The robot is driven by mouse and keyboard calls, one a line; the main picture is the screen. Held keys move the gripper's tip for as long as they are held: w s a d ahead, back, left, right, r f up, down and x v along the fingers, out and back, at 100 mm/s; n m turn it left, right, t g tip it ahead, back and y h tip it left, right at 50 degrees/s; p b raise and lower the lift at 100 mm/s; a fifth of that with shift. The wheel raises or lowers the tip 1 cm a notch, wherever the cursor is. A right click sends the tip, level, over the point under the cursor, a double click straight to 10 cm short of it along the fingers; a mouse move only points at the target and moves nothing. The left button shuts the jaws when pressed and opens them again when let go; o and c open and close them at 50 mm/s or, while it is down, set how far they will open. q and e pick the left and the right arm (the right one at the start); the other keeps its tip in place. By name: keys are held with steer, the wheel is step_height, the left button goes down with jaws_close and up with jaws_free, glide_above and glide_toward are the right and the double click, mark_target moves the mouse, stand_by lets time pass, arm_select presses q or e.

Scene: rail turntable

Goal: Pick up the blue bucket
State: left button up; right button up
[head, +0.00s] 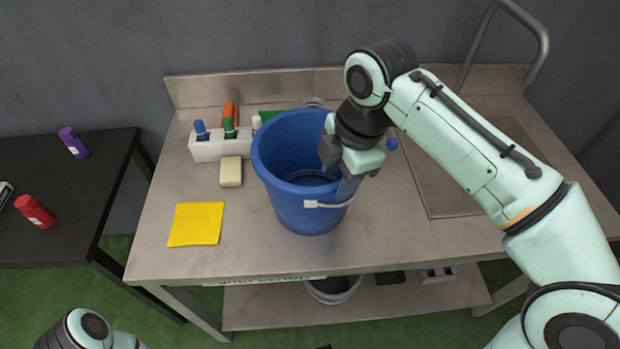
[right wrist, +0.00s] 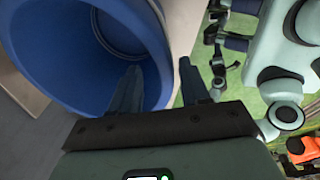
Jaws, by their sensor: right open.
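The blue bucket (head: 290,205) stands upright on the metal sink counter, its opening facing up and its handle hanging down the front. My right gripper (head: 342,178) is at the bucket's right rim. In the right wrist view the bucket (right wrist: 60,62) fills the left side. There the open right gripper (right wrist: 160,88) has one finger over the bucket's mouth and the other outside its wall, with the rim between them. I cannot tell whether either finger touches it. Only part of my left arm shows at the bottom left; its gripper is out of view.
The metal counter (head: 390,245) holds a yellow cloth (head: 196,224), a soap bar (head: 231,172) and a white caddy (head: 207,150) with bottles left of the bucket. The sink basin (head: 440,190) is to the right. A dark table (head: 75,190) at left bears purple and red bottles.

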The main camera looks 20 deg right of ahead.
steer(key=shift+w+f, duration=0.1)
steer(key=shift+f, duration=0.5)
steer(key=f+b, duration=0.1)
steer(key=f, duration=0.1)
steer(key=a+f+b, duration=0.1)
steer(key=f, duration=0.1)
steer(key=shift+f, duration=0.5)
jaws_close()
steer(key=shift+r, duration=0.15)
stand_by(0.5)
